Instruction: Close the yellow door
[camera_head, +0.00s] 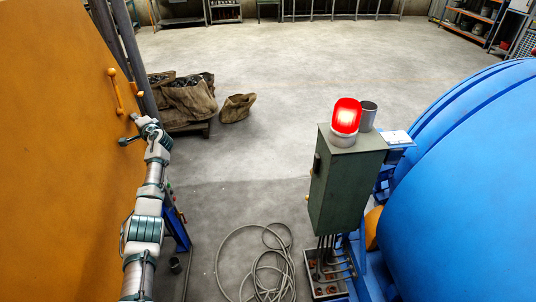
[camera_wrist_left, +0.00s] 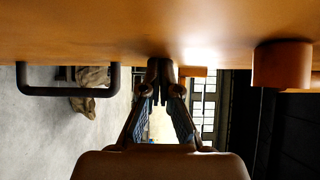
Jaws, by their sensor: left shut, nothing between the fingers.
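The yellow door (camera_head: 50,150) is a large orange-yellow panel filling the left of the head view. An orange handle (camera_head: 115,92) stands out from its face near the far edge. In the left wrist view the door face (camera_wrist_left: 130,35) spans the top, with a dark bar handle (camera_wrist_left: 68,91) at left and an orange cylinder (camera_wrist_left: 282,64) at right. My left gripper (camera_head: 126,141) is at the door face below the orange handle. Its fingers (camera_wrist_left: 158,82) are shut and empty, with tips close to the door; contact is unclear. My right gripper is out of view.
A grey-green box (camera_head: 345,185) with a lit red beacon (camera_head: 346,116) stands right of centre, beside a big blue drum (camera_head: 470,190). A coiled hose (camera_head: 258,265) lies on the floor. Brown sacks (camera_head: 190,98) sit beyond the door.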

